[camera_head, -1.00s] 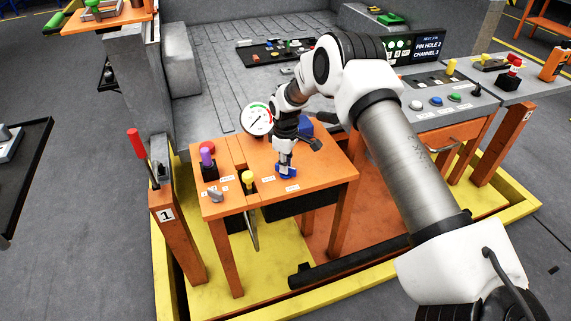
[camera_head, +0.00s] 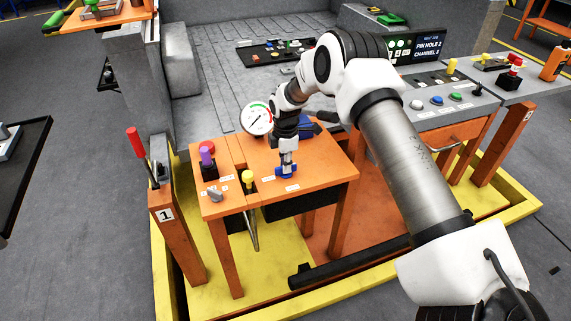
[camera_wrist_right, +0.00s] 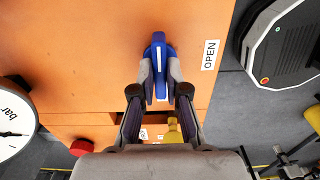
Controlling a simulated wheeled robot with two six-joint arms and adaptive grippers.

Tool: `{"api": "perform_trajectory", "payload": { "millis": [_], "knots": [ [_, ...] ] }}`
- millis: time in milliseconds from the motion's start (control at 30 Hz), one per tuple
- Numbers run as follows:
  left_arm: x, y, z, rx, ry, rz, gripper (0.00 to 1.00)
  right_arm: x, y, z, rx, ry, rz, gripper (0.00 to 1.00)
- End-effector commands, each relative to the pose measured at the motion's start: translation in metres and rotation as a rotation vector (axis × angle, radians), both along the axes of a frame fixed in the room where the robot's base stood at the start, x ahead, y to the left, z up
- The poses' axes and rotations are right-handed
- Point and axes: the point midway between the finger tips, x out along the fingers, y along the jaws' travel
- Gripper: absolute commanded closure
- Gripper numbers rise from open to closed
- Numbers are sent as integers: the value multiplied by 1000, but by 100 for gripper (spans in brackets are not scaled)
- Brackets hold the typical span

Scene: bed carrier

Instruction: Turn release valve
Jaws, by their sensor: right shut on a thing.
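The release valve has a blue handle (camera_head: 281,172) on top of the orange table (camera_head: 325,168). In the right wrist view the blue handle (camera_wrist_right: 158,50) has a white stripe along it, roughly upright in the picture. An "OPEN" label (camera_wrist_right: 210,55) lies to its right. My right gripper (camera_head: 287,167) points down at the valve. In the right wrist view its fingers (camera_wrist_right: 159,82) are shut on the handle, one on each side. The gripper hides part of the handle in the head view. My left gripper is not in view.
A pressure gauge (camera_head: 256,119) stands behind the table's left part. A red button (camera_head: 208,147), a purple knob (camera_head: 206,155), a grey knob (camera_head: 215,194) and a yellow knob (camera_head: 248,178) are left of the valve. A red-handled lever (camera_head: 137,143) stands farther left.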

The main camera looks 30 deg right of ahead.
Motion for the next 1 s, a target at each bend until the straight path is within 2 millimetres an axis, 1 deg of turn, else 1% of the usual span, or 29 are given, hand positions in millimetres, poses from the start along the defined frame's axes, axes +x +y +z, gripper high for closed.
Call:
{"api": "perform_trajectory", "payload": {
  "millis": [233,533,567,600,633,900,1000],
  "knots": [
    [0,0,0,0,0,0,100,-1,0,-1,0,2,32,100],
    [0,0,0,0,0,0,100,-1,0,-1,0,2,32,100],
    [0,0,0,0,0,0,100,-1,0,-1,0,2,32,83],
    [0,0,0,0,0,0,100,-1,0,-1,0,2,32,69],
    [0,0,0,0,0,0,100,-1,0,-1,0,2,32,61],
    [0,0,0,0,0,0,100,0,0,0,0,0,29,61],
    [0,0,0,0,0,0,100,0,0,0,0,0,1,61]
  ]
}}
